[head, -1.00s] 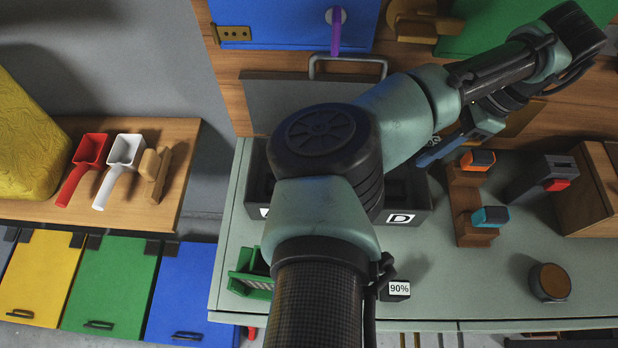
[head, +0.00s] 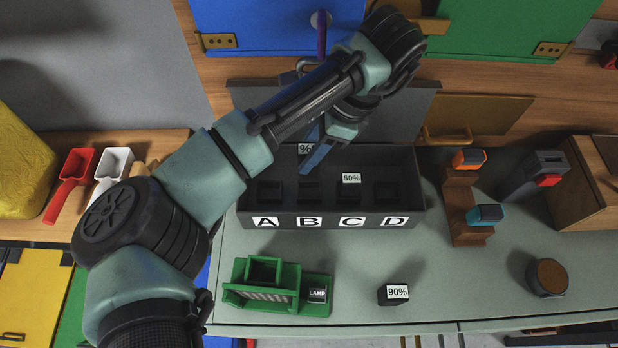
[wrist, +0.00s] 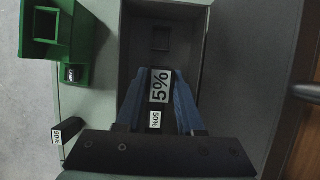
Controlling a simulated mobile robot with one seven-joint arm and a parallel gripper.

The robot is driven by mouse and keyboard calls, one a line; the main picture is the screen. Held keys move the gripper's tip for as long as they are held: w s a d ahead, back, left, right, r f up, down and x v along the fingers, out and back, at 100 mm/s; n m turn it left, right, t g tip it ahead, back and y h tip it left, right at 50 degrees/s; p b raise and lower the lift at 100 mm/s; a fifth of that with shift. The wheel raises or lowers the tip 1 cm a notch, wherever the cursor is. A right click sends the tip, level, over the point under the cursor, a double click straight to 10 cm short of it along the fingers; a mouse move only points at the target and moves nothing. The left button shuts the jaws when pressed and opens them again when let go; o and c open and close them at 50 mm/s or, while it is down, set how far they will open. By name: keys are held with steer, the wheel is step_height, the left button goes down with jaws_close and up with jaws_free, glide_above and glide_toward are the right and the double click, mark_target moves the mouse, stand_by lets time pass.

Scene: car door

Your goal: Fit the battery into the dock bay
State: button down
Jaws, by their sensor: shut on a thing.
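The dark dock (head: 400,218) is an open box on the counter with bays lettered A, B, C and D. My gripper (head: 312,160) is over its left part, near bay B. In the wrist view my gripper (wrist: 160,80) has its blue fingers shut on a dark battery labelled 5% (wrist: 160,88); its label shows only partly in the head view (head: 304,149). A battery labelled 50% (head: 351,178) is at bay C and also shows in the wrist view (wrist: 154,119). I cannot tell whether the held battery touches the dock.
A battery labelled 90% (head: 396,293) stands on the counter in front of the dock. A green holder (head: 262,297) with a part marked LAMP is at front left. A wooden stand (head: 463,205) with orange-topped and teal-topped items is at the right. Counter is clear between.

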step_height(320, 180, down, 10)
steer(key=shift+r, duration=0.2)
steer(key=shift+f, duration=0.1)
steer(key=c, duration=0.5)
jaws_free()
steer(key=p+v, duration=0.1)
steer(key=v, duration=1.1)
steer(key=shift+d, duration=0.1)
